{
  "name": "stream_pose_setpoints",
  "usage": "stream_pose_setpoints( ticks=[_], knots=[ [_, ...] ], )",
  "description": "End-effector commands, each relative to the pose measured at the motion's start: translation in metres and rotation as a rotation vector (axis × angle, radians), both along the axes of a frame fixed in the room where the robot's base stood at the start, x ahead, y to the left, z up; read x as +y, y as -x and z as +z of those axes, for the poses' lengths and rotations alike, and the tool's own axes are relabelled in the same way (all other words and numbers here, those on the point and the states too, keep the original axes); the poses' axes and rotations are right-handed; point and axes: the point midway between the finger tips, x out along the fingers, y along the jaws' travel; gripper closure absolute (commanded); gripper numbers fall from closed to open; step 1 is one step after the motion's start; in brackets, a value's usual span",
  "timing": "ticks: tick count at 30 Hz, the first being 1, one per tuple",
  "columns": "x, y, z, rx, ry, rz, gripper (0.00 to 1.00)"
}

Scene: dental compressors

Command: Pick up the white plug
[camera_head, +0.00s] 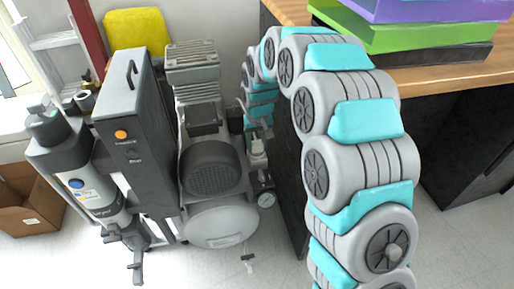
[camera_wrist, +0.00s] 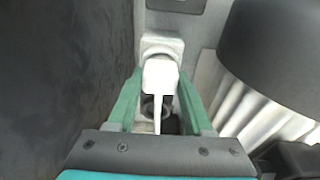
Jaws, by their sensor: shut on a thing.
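The white plug (camera_wrist: 160,76) is between the two green fingers of my gripper (camera_wrist: 161,84) in the wrist view, with its thin white cord running down toward the palm. My gripper is shut on the plug. A white socket-like block (camera_wrist: 161,43) is directly beyond the plug. The plug seems to meet that block, but I cannot tell whether it is still seated in it. My fingers are hard to make out there.
The wooden-topped desk (camera_head: 428,75) with a dark side is close on the right. A tall dark grey unit (camera_head: 133,140) stands further left. The gap is narrow.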

Motion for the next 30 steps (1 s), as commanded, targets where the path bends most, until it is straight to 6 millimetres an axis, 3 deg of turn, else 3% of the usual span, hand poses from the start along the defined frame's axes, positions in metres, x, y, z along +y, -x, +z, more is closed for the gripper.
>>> stream_pose_setpoints(
  ticks=[14, 25, 30],
  knots=[
    [0.000, 0.000, 0.003, -0.001, 0.000, 0.000, 1.00],
    [0.000, 0.000, 0.034, 0.000, 0.001, 0.000, 1.00],
    [-0.004, 0.015, 0.038, -0.001, 0.001, 0.000, 1.00]
  ],
)
